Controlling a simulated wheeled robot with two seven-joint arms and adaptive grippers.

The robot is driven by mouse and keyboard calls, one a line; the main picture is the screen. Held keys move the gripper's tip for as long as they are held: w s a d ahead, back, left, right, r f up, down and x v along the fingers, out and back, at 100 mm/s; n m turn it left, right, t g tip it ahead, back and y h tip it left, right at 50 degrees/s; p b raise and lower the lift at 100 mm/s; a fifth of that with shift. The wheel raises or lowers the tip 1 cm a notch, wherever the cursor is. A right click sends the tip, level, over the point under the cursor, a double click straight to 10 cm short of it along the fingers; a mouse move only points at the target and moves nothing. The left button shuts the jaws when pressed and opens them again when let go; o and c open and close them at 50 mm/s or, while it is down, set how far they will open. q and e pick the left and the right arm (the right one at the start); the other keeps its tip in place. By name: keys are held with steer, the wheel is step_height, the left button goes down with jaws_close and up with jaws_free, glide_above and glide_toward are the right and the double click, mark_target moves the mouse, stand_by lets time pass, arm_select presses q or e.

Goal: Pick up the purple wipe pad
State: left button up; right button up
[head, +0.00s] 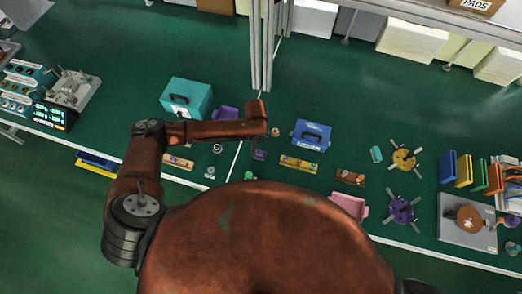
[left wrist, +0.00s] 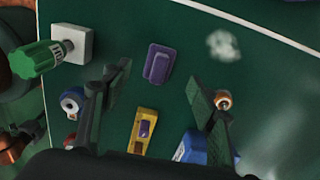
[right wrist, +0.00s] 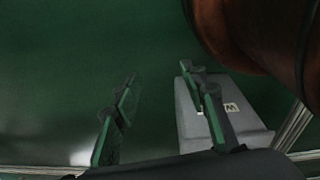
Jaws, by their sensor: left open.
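The purple wipe pad (left wrist: 157,64) lies flat on the green bench top in the left wrist view. It is a small rounded block with a raised strip, and it also shows in the head view (head: 258,155). My left gripper (left wrist: 158,75) is open, with its two fingers apart on either side of the pad in the picture. The pad appears beyond the fingertips and not touched. In the head view my left forearm hangs over the bench, and its fingers are hard to make out. My right gripper (right wrist: 158,75) is open and empty, away from the bench items.
Near the pad are a green-handled tool (left wrist: 35,60) on a white block, a yellow bar (left wrist: 143,130), a small orange-topped part (left wrist: 223,101) and a blue box (head: 311,134). A teal box (head: 187,98) stands left. A grey box (right wrist: 215,120) is beside my right gripper.

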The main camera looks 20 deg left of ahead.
mark_target(259, 151)
arm_select(q)
steer(key=shift+w+f, duration=0.1)
steer(key=shift+f, duration=0.3)
steer(key=f, duration=0.2)
steer(key=shift+d+f, duration=0.3)
steer(key=shift+d, duration=0.05)
step_height(259, 151, down, 4)
steer(key=shift+d+r+p, duration=0.15)
steer(key=shift+r+p, duration=0.1)
steer(key=shift+p, duration=0.05)
steer(key=shift+f, duration=0.3)
steer(key=c, duration=1.2)
arm_select(e)
steer(key=shift+s+a+r, duration=0.1)
steer(key=shift+s+r, duration=0.1)
steer(key=shift+s, duration=0.75)
